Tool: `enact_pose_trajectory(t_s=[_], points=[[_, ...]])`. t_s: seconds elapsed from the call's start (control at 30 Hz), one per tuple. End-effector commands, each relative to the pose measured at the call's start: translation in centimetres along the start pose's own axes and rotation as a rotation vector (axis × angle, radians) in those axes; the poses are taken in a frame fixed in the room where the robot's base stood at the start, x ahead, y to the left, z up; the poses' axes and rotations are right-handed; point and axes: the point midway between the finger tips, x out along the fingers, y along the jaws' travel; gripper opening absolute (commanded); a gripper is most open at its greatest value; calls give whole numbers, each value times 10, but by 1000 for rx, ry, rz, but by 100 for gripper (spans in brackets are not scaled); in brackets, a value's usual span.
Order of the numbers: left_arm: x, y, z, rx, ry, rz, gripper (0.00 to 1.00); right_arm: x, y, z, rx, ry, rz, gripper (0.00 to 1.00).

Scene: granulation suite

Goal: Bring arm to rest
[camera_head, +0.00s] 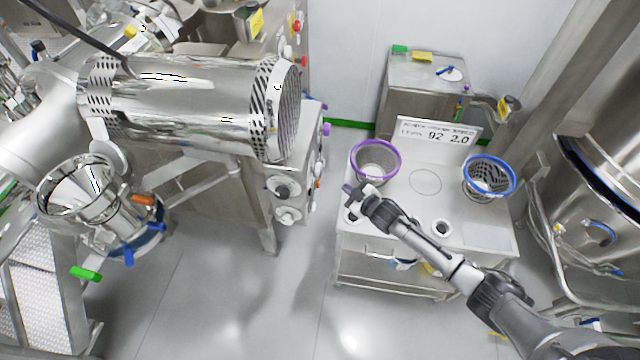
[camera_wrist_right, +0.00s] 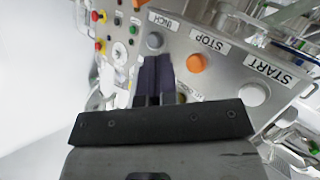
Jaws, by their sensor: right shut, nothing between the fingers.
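My right arm comes in from the lower right in the head view, and its gripper (camera_head: 349,190) is over the left edge of the white cart (camera_head: 464,218). In the right wrist view the two dark fingers of the right gripper (camera_wrist_right: 155,75) are pressed together with nothing between them. They point toward a steel control panel (camera_wrist_right: 185,48) with an orange STOP button (camera_wrist_right: 197,63), a white START button (camera_wrist_right: 254,94) and a grey INCH button (camera_wrist_right: 155,41). The fingertips look apart from the panel, but the exact gap cannot be told. My left gripper is not in view.
A purple-rimmed basket (camera_head: 376,160) stands close behind the right gripper on the cart. A blue-rimmed basket (camera_head: 488,178) stands at the cart's right. A sign (camera_head: 438,133) stands at its back. The large steel machine (camera_head: 190,100) is to the left. Floor (camera_head: 300,310) between them is clear.

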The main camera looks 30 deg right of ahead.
Motion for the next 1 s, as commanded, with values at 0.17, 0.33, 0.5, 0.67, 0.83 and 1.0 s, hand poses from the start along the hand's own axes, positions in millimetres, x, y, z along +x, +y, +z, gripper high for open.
enact_pose_trajectory(t_s=[0.17, 0.33, 0.5, 0.67, 0.83, 1.0], points=[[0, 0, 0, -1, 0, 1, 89, 0, 0, 0, 0, 0, 0, 0], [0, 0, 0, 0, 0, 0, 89, 0, 0, 0, 0, 0, 0, 0], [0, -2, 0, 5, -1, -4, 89, 0, -1, 12, 7, -73, -3, 0], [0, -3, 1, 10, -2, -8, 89, -8, -2, 42, 1, -307, -9, 0], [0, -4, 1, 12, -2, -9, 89, -30, -4, 12, -26, -502, -6, 0], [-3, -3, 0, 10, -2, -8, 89, -74, -24, -60, -7, -596, -5, 0]])
